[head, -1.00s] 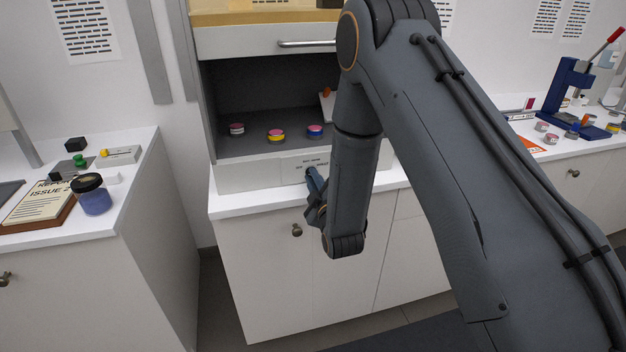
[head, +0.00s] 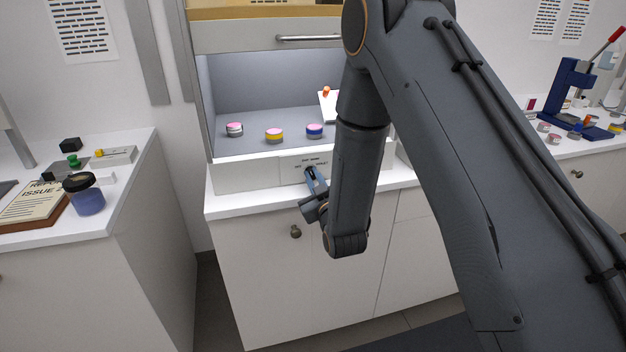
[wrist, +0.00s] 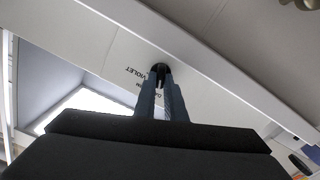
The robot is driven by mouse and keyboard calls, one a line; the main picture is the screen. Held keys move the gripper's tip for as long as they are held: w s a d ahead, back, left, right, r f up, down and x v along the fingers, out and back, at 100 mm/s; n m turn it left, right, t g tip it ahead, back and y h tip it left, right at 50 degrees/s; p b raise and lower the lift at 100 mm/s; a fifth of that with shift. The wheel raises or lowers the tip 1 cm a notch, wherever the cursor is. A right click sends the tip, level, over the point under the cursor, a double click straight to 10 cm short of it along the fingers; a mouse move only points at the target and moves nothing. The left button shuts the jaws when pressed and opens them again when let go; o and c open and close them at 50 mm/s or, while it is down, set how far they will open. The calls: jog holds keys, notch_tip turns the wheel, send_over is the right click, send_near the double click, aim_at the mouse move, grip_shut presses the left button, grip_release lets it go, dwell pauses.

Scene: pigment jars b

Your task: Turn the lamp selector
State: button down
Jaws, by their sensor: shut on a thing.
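The lamp selector (wrist: 160,72) is a small black knob on the white front panel of the hood (head: 240,176). In the wrist view the word VIOLET is printed on the panel beside it, with other partly hidden lettering. My gripper (head: 312,178) is at the panel, its fingers closed around the knob; it also shows in the wrist view (wrist: 161,88). In the head view the fingers and arm hide most of the selector. I cannot read its exact setting. The inside of the hood (head: 270,85) is brightly lit.
Several jars with coloured lids, one yellow-banded (head: 274,136), stand inside the hood. A blue jar with a black lid (head: 88,199) stands on the left counter. A blue press (head: 572,95) stands on the right counter. A cabinet knob (head: 295,231) sits below the panel.

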dwell(0.3)
jog(key=c, duration=1.8)
grip_release()
jog(key=shift+s, duration=0.1)
jog(key=b+v, duration=0.2)
jog(key=v, duration=0.5)
jog(key=shift+s+d, duration=0.1)
jog(key=shift+s, duration=0.25)
jog(key=shift+d, duration=0.1)
